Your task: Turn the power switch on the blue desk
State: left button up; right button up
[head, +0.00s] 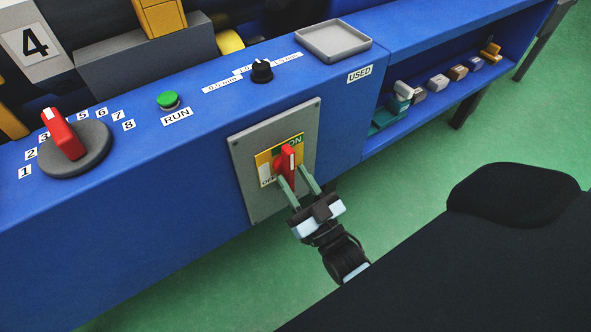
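The power switch (288,157) is a red rotary handle with a white mark at its upper end. It sits on a yellow and white label inside a grey plate (248,159) on the front face of the blue desk (180,195). Its marked end points upward, beside the green "ON" label; the partly covered "OFF" label is at lower left. My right gripper (292,174) is at the switch, its two greenish fingers apart, with the lower part of the handle between them. I cannot tell whether either finger touches it. My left gripper is not in view.
On the desk top are a red selector knob (63,135), a green RUN button (168,100), a black knob (262,70) and a grey tray (333,40). A shelf (440,110) at right holds several small parts. A black shape covers the lower right.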

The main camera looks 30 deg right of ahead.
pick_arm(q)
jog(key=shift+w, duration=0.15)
pick_arm(e)
jog(key=v, duration=0.7)
jog(key=shift+s, duration=0.2)
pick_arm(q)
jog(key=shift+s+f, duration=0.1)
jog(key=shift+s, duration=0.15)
pick_arm(e)
jog(key=shift+f, duration=0.1)
